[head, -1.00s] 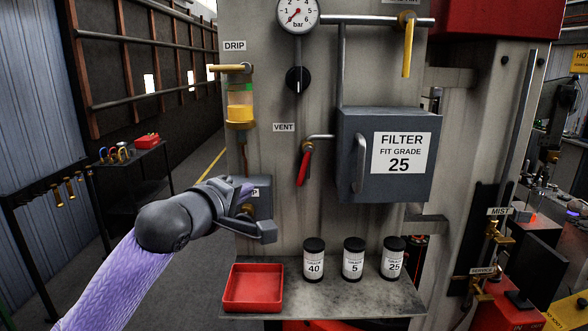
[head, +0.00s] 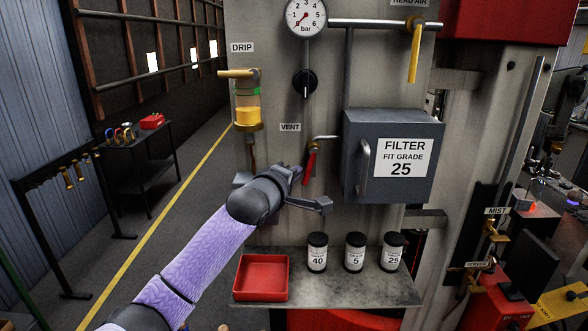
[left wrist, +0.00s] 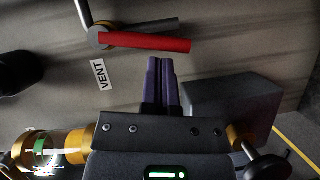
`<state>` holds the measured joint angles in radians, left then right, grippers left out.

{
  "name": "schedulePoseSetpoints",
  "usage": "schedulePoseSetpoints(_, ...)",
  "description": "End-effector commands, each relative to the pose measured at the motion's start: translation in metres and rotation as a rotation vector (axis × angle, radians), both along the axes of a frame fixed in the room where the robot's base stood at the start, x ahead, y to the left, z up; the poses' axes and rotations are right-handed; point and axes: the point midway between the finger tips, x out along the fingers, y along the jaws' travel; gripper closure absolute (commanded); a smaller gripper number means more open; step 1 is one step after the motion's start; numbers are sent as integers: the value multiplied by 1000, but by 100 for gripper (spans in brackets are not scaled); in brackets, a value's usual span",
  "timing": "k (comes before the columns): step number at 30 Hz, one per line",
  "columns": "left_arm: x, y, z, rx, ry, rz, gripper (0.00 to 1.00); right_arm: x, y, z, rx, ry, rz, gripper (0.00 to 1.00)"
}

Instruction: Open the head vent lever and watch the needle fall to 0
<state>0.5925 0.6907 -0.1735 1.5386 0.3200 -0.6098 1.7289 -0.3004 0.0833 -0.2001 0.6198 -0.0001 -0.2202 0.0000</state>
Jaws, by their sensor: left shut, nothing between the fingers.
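The red vent lever (head: 310,164) hangs down, slightly tilted, from its pipe fitting below the VENT label (head: 290,127). In the left wrist view the lever (left wrist: 150,44) lies across the top, just beyond my fingertips. My left gripper (head: 297,172) is shut and empty, just left of the lever's lower end. Its purple fingers (left wrist: 159,65) are together in the left wrist view, with a small gap seeming to separate them from the lever. The round bar gauge (head: 306,16) is at the top; its red needle points to the lower left, too small to read exactly. My right gripper is not in view.
The grey filter box (head: 424,150) with its handle is close right of the lever. The drip glass (head: 247,100) is to the left. Below, a shelf (head: 340,292) holds a red tray (head: 261,278) and several graded canisters. A yellow-handled valve (head: 414,52) hangs at upper right.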

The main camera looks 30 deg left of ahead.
Motion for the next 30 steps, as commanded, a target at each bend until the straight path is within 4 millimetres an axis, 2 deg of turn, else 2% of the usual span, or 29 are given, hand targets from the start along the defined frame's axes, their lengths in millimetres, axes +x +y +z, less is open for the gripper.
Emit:
schedulePoseSetpoints(8, 0, 0, -1, -4, -1, 0, 100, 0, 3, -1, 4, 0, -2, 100)
schedulePoseSetpoints(12, 3, -6, -8, -100, -55, -2, 100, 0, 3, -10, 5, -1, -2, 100)
schedulePoseSetpoints(19, 7, -12, -11, -244, -146, 0, 100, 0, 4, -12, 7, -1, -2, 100)
schedulePoseSetpoints(30, 7, -12, -10, -246, -150, 1, 100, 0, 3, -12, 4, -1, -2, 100)
